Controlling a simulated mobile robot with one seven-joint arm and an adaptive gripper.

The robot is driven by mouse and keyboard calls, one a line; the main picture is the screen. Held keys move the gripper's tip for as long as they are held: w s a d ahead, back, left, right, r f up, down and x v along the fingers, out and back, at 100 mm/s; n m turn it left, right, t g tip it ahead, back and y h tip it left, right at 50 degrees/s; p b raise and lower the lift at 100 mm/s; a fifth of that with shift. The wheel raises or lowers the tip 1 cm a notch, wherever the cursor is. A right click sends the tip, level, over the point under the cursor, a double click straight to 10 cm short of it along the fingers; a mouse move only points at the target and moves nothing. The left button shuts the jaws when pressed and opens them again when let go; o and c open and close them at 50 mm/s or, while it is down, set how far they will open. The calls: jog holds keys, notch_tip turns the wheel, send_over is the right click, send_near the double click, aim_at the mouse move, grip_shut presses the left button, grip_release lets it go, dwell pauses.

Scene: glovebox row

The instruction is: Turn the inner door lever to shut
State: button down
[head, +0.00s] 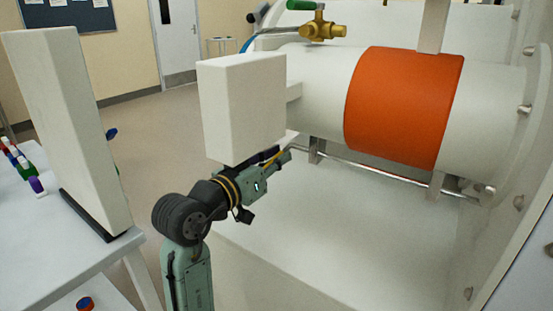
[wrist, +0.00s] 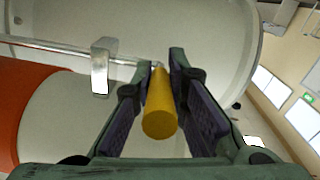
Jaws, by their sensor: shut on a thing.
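A yellow cylindrical handle (wrist: 160,115), which looks like the lever's grip, lies between the fingers of my gripper (wrist: 163,72) in the wrist view. It points toward the wrist camera, and the fingers are shut on it. In the head view my gripper (head: 280,158) is below a white block and beside the near end of the white tube (head: 312,75). Only a small bit of yellow (head: 270,160) shows there. The handle's far end and its pivot are hidden, so I cannot tell the lever's full angle.
The white block (head: 242,105) stands just above my gripper. An orange band (head: 405,105) wraps the tube, and a metal rail (head: 375,172) runs beneath it. A brass valve with a green handle (head: 305,5) is above. A table with a white panel (head: 70,130) is at left.

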jog(key=shift+f+b, duration=0.45)
jog(key=shift+b, duration=0.5)
jog(key=f+t+h+b, duration=0.1)
jog(key=b, duration=0.2)
jog(key=shift+w+d, duration=0.1)
jog(key=t+b, duration=0.1)
jog(key=b, duration=0.1)
jog(key=t+h+b, duration=0.1)
jog(key=b, duration=0.2)
jog(key=shift+w+d+h, duration=0.1)
jog(key=shift+w+h, duration=0.1)
jog(key=shift+h, duration=0.1)
jog(key=c, duration=1.6)
grip_release()
